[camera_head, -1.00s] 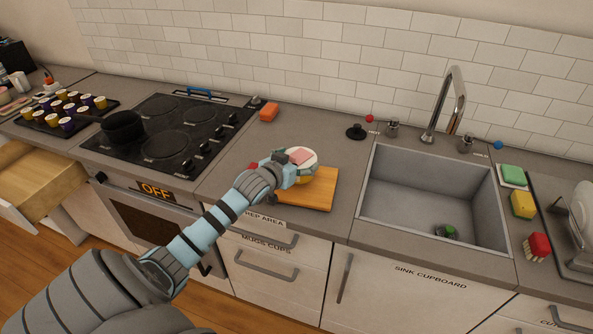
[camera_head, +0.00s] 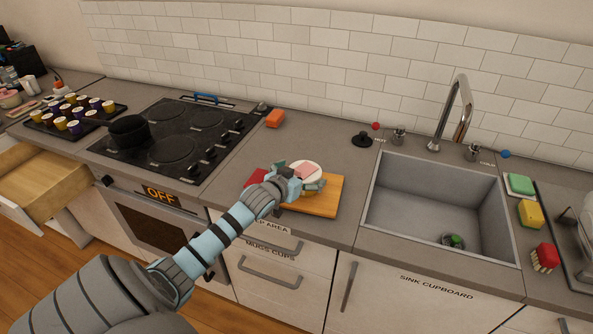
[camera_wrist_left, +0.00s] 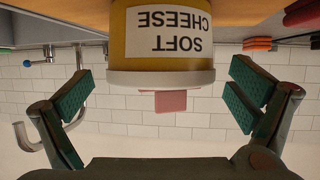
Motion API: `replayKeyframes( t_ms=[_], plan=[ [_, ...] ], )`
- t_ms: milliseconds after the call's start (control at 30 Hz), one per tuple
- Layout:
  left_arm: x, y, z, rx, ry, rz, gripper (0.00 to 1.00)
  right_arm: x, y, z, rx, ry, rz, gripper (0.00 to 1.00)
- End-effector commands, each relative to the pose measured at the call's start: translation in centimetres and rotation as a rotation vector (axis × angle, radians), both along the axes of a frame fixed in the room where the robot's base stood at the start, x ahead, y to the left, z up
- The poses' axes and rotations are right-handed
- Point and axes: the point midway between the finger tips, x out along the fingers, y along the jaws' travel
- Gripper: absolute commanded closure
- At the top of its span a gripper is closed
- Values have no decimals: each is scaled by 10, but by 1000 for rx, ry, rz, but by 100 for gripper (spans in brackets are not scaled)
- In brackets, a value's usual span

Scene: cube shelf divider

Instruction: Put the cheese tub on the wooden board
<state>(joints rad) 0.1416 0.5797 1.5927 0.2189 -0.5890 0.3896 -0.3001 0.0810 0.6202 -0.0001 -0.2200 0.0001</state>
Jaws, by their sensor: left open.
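The cheese tub (camera_wrist_left: 160,35) has a yellow body, a white lid and a label reading SOFT CHEESE, upside down in the left wrist view. A pink block-like piece (camera_wrist_left: 171,101) shows at its lid. In the head view the tub's lid (camera_head: 314,169) shows above the wooden board (camera_head: 325,206), partly hidden by my left gripper. The tub appears upright on the board. My left gripper (camera_head: 298,177) is open, its green-padded fingers (camera_wrist_left: 160,97) spread apart on either side of the tub, with gaps visible. My right gripper is not in view.
A red item (camera_head: 258,177) lies just left of the board. An orange block (camera_head: 275,118) sits farther back by the stove (camera_head: 175,150). The sink (camera_head: 440,205) is to the right. Counter behind the board is mostly clear.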

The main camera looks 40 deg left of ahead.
Motion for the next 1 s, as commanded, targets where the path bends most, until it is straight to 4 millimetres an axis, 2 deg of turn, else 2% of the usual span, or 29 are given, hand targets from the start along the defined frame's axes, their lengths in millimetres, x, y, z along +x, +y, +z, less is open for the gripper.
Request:
replayKeyframes(
  t_ms=[167,300,400,500,1000],
  plan=[
    [-32,-6,16,6,4,-4,0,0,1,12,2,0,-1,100],
    [-69,-14,32,8,7,-5,0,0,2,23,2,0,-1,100],
    [-90,-18,40,7,7,-3,0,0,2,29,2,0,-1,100],
    [-103,-21,45,4,4,-3,0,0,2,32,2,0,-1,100],
    [-106,-22,45,0,1,0,0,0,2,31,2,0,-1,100]
  ],
)
